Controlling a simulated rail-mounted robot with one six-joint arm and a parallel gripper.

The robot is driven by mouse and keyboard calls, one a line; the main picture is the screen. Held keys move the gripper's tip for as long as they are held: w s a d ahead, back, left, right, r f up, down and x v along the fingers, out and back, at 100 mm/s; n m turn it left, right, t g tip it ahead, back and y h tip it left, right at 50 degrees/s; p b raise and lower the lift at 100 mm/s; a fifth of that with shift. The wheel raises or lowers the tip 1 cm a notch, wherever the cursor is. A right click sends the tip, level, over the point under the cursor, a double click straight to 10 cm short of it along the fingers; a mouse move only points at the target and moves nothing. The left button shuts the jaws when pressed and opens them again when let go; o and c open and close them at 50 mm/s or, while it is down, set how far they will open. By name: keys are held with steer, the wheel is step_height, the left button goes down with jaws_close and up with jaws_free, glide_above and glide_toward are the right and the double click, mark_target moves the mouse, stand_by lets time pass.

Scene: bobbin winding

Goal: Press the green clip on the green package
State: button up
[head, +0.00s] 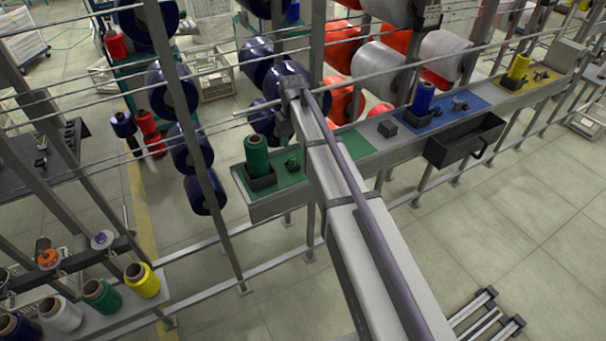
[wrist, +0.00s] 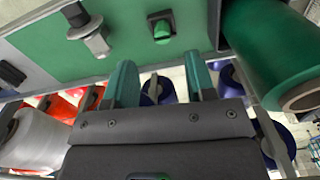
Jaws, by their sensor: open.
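The green package (head: 256,155) is a green yarn spool standing upright in a black holder on the green panel (head: 238,173) in the head view. A small dark green clip (head: 292,163) is just right of it. In the wrist view the clip (wrist: 161,30) is a green button on a black base, set on the green panel (wrist: 60,58). The green package (wrist: 262,45) fills the right side there. My gripper (wrist: 160,82) has two green-tipped fingers spread apart with nothing between them, below the clip in the picture and apart from it. In the head view my arm hides the gripper.
A metal bolt-like fitting (wrist: 92,38) sticks out of the panel left of the clip. A blue spool (head: 422,97) and a yellow spool (head: 518,66) stand farther along the rail. Large hanging spools and thin rods lie behind. A black bin (head: 465,140) hangs on the front.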

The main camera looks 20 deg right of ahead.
mark_target(292, 158)
steer(key=w, duration=0.2)
steer(key=shift+w+a+n, duration=0.3)
steer(key=shift+a+n, duration=0.05)
steer(key=shift+n, duration=0.05)
steer(key=shift+c, duration=0.4)
steer(key=shift+s+f, duration=0.1)
steer(key=shift+s, duration=0.15)
steer(key=shift+d+f+b, duration=0.25)
steer(key=shift+b, duration=0.1)
step_height(292, 158, down, 9)
steer(key=b, duration=0.8)
steer(key=shift+r+b, duration=0.2)
steer(key=shift+b, duration=0.1)
steer(key=shift+s+r, duration=0.1)
steer(key=shift+c, duration=0.4)
